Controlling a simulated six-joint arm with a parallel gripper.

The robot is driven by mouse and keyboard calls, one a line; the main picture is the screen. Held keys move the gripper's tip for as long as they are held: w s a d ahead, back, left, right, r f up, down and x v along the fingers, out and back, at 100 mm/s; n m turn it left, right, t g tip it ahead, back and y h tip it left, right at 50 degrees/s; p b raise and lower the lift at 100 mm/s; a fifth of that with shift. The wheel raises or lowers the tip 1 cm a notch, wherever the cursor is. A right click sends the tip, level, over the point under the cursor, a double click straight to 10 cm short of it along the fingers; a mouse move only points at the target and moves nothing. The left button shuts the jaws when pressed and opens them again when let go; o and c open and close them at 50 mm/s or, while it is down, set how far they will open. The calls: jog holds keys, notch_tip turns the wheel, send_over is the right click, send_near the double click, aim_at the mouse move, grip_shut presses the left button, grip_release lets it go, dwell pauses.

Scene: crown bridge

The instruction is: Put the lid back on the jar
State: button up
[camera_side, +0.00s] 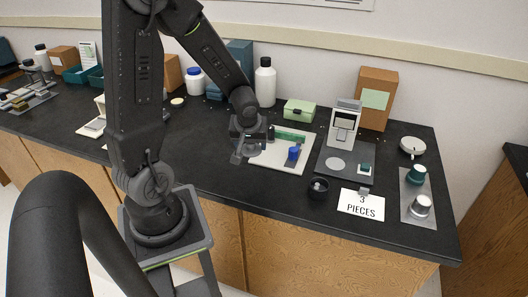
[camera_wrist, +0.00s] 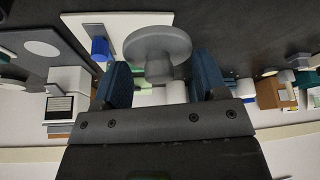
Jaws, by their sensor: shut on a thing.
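My gripper (camera_side: 243,150) is above the front left of the white board (camera_side: 283,163). It is shut on a grey round lid (camera_wrist: 158,42) with a short stem, which shows between the two blue finger pads (camera_wrist: 162,78) in the wrist view. The lid's disc faces away from my palm. A small dark round pot (camera_side: 318,188), perhaps the jar, stands on the counter to the right of my gripper. Something small and pale shows at its top; I cannot tell whether it is open.
A grey device (camera_side: 344,128) stands to the right, with a "3 PIECES" card (camera_side: 361,204) in front. A white bottle (camera_side: 265,83) and green box (camera_side: 299,110) stand behind.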

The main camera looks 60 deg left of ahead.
jog(key=shift+s+a+r, duration=0.1)
jog(key=shift+a+r, duration=0.05)
jog(key=shift+a, duration=0.05)
jog(key=w+d+m+t+h, duration=0.15)
jog(key=w+d+m, duration=0.45)
jog(key=w+d, duration=0.9)
jog(key=shift+w+a+f, duration=0.1)
jog(key=shift+f, duration=1.45)
jog(key=shift+w+f, duration=0.1)
jog(key=shift+f, duration=1.45)
jog(key=shift+f, duration=0.2)
jog(key=o, duration=1)
jog(key=shift+o, duration=0.4)
jog(key=shift+r, duration=0.1)
